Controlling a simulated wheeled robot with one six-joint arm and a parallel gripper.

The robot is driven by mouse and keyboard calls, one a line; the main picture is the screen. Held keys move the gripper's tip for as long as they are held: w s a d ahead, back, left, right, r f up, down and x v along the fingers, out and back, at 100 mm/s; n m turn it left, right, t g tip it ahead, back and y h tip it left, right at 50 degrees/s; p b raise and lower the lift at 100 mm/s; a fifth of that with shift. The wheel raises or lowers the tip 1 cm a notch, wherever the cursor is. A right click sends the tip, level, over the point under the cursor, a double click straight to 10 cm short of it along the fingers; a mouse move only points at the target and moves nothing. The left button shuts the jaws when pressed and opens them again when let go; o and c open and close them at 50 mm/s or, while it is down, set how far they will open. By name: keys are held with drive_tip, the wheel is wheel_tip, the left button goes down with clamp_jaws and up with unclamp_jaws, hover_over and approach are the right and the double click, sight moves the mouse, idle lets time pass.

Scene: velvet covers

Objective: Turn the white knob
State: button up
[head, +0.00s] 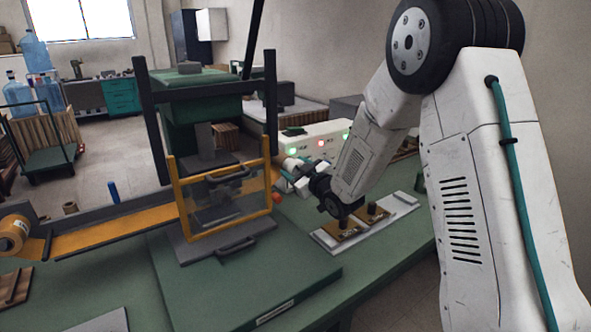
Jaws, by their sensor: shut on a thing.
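A white knob (291,164) shows small at the lower left front of the white control box (327,132). My gripper (294,174) is at the knob, reaching in from the right, and is shut on it. The fingers and wrist hide part of the knob and the lower front of the box. The knob's marking and turn angle are too small to tell.
The box front carries green and red lights (320,144). A green press (187,103) with a yellow-framed clear guard (225,200) stands just left of my gripper. A white tray with brown blocks (340,240) lies below my wrist on the green table (385,258).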

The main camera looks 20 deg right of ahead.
drive_tip(key=n, duration=0.4)
drive_tip(key=shift+n, duration=0.4)
drive_tip(key=shift+f, duration=0.1)
drive_tip(key=o, duration=1)
drive_tip(key=shift+c, duration=0.2)
drive_tip(key=v, duration=0.7)
drive_tip(key=shift+s, duration=0.4)
